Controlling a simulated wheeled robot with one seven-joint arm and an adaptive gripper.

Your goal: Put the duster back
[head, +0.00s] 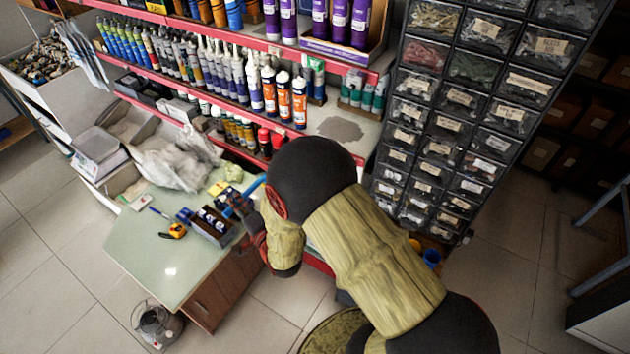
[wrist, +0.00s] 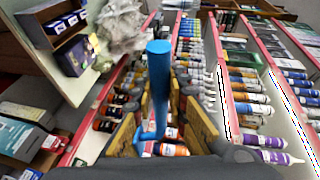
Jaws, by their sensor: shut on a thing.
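The duster shows as a blue handle (wrist: 158,85) standing between my gripper's fingers in the wrist view. Its brush end cannot be made out. My gripper (wrist: 160,118) is shut on the handle, with a yellowish finger pad on each side of it. In the head view my gripper (head: 240,207) is over the right edge of the pale green counter (head: 150,262), close to the shelf front. A bit of blue (head: 256,185) shows beside it there; my arm hides most of the grasp.
A dark box of small items (head: 209,229), a yellow tape measure (head: 174,231) and a crumpled clear bag (head: 178,165) lie on the counter. Shelves with red edges (head: 190,92) hold many tubes. A drawer cabinet (head: 450,110) stands right. The counter's front is clear.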

